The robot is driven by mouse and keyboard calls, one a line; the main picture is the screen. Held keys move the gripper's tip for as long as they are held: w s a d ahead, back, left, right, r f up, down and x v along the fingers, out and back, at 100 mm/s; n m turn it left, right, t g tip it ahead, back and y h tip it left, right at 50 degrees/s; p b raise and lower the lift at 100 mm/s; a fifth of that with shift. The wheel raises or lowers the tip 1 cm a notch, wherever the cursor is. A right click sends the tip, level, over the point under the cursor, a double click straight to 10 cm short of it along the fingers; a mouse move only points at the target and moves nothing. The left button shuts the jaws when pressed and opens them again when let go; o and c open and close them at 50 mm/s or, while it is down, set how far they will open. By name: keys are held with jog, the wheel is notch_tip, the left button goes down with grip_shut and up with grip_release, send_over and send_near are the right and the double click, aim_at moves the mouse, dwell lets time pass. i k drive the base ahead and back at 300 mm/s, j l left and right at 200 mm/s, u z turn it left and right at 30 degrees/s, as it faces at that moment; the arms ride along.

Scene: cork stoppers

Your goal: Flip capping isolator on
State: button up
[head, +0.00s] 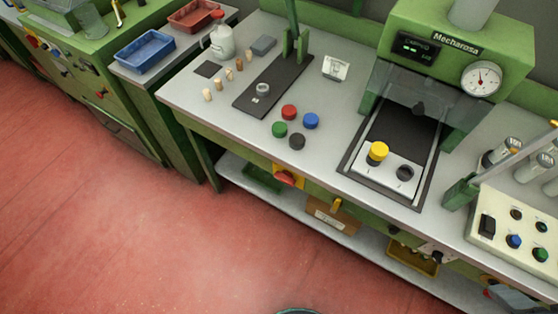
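A red rotary handle (286,179) on a yellow plate is mounted on the green front edge of the bench, below the coloured caps. It looks like an isolator switch, but I see no readable label and cannot tell its position. Another control (432,252), dark on a pale plate, sits further right on the same front edge; its details are too small to read. The green capping machine (455,42), marked Mecharosa, has a lit display (415,47) and a dial gauge (481,79). My gripper is not in view.
Red, green, blue and black caps (289,112) lie on the bench (235,115) near several corks. A yellow knob (377,152) stands on the machine's plate. A box (332,214) and yellow bin (412,257) sit on the lower shelf. The red floor (150,235) in front is clear.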

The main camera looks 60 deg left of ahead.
aim_at(286, 177)
jog(key=u, duration=0.4)
jog(key=k+u, duration=0.15)
jog(key=u, duration=0.65)
jog(key=j+u, duration=0.15)
jog(key=u, duration=0.25)
jog(key=k+j+u, duration=0.1)
jog(key=u, duration=0.3)
jog(key=j+u, duration=0.15)
jog(key=j, duration=0.4)
